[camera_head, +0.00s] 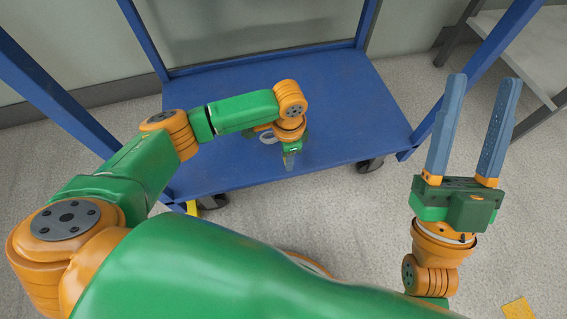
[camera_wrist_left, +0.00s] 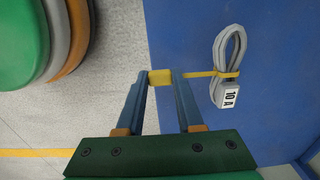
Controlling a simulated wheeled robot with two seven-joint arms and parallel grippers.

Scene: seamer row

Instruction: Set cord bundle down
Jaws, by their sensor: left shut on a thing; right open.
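The cord bundle (camera_wrist_left: 229,62) is a grey looped cord with a yellow tie and a white "10 A" label. My left gripper (camera_wrist_left: 160,80) is shut on the yellow tab of the tie, with the loop to the right of the fingers. In the head view the bundle (camera_head: 267,138) is a small pale ring, partly hidden by my left wrist. It appears over the blue cart shelf (camera_head: 350,100); I cannot tell whether it touches it. My left gripper (camera_head: 290,160) is near the shelf's front edge. My right gripper (camera_head: 483,85) is open and empty, right of the cart.
Blue cart posts rise at the corners, one (camera_head: 470,70) close to my right gripper. The visible shelf around the bundle is bare. A grey rack (camera_head: 525,50) stands at the far right. Pale speckled floor with yellow markings lies in front of the cart.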

